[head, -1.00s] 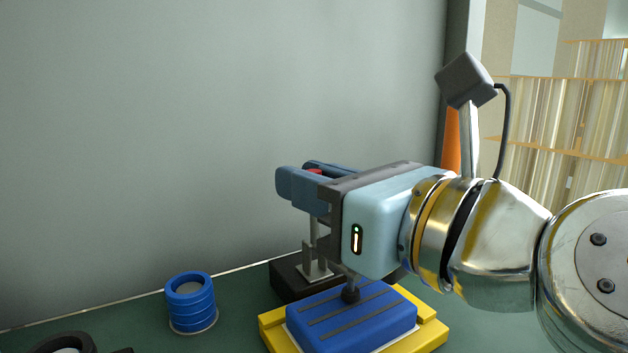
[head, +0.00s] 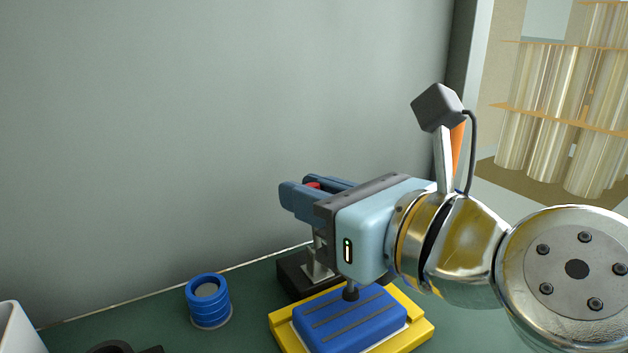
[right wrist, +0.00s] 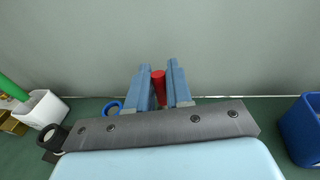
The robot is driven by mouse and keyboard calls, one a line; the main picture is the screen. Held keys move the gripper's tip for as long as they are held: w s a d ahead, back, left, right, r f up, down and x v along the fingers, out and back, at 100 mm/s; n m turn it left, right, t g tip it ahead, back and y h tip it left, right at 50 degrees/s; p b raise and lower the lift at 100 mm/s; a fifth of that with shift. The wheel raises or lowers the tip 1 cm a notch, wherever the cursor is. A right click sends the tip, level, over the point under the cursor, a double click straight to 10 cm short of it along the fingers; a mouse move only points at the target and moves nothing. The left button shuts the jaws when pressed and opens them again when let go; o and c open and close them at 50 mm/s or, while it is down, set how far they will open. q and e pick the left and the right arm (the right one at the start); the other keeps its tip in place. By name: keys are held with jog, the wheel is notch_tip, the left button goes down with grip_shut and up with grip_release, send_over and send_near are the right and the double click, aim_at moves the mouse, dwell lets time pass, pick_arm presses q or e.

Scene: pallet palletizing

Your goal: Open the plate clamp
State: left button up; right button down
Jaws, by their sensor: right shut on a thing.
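The plate clamp (head: 318,267) stands on a black base behind a yellow fixture (head: 422,330). A blue plate (head: 350,318) with dark stripes lies in the fixture. The clamp's black pressing tip (head: 350,293) appears to rest on the plate. My right gripper (head: 312,188) is above the clamp, shut on its red handle (head: 313,185). In the right wrist view the red handle (right wrist: 158,84) stands between the two blue fingers. My gripper body hides much of the clamp linkage. My left gripper is not in view.
A blue ringed cylinder (head: 208,302) stands left of the clamp on the green table. A white bin (head: 15,330) and a dark round part (head: 110,348) are at lower left. In the right wrist view a blue bin (right wrist: 302,130) stands at right. A plain wall is behind.

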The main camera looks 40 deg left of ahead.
jog(key=c, duration=1.2)
grip_release()
jog(key=shift+d, duration=0.1)
jog(key=b+v, duration=0.1)
jog(key=v, duration=1.2)
jog(key=shift+d, duration=0.35)
